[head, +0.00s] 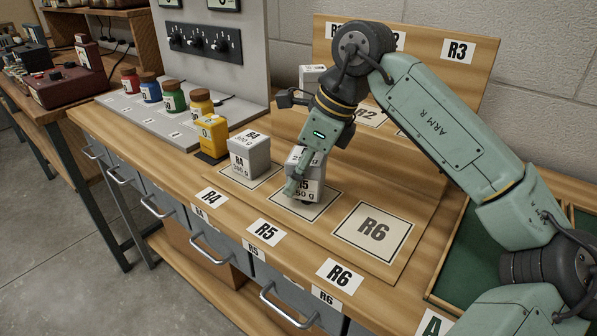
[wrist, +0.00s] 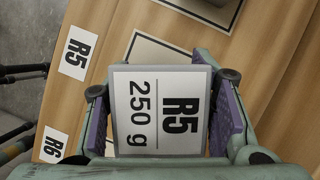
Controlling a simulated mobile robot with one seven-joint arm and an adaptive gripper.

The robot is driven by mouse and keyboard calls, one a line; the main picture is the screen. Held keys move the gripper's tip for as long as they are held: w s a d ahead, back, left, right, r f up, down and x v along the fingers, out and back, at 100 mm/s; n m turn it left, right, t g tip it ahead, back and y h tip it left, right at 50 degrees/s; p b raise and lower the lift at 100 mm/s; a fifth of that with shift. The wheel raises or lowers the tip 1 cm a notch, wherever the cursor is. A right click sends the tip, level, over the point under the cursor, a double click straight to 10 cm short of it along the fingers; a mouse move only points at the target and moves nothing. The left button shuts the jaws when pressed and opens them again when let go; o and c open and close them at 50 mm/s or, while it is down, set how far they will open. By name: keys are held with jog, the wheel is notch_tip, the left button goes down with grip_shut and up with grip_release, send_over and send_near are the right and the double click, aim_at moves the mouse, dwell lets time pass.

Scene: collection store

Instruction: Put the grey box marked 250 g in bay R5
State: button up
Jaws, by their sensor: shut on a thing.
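The grey box marked R5 250 g (head: 314,191) is between the fingers of my gripper (head: 303,184). In the wrist view its labelled top (wrist: 155,108) faces the camera, with a purple finger pad against each side. It looks upright over bay R5, a pale outlined square (head: 314,213) on the front bench step. In the wrist view, part of the bay outline (wrist: 160,48) shows above the box. Whether the box's base touches the bay is hard to tell. The R5 label (head: 266,232) is on the bench in front.
A grey box marked R4 (head: 249,154) stands in the bay to the left. Bay R6 (head: 372,232) on the right is empty. Another grey box (head: 312,77) stands on the raised back step. Yellow, green, blue and red jars line the left. A green-lined tray (head: 478,262) lies right.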

jog(key=shift+f, duration=0.45)
jog(key=shift+f, duration=0.2)
jog(key=o, duration=1.4)
jog(key=shift+c, duration=0.2)
jog(key=shift+r, duration=0.1)
jog(key=shift+r, duration=0.3)
jog(key=v, duration=1.1)
jog(key=shift+d+r+b, duration=0.25)
jog(key=shift+d+b, duration=0.05)
jog(key=shift+b, duration=0.1)
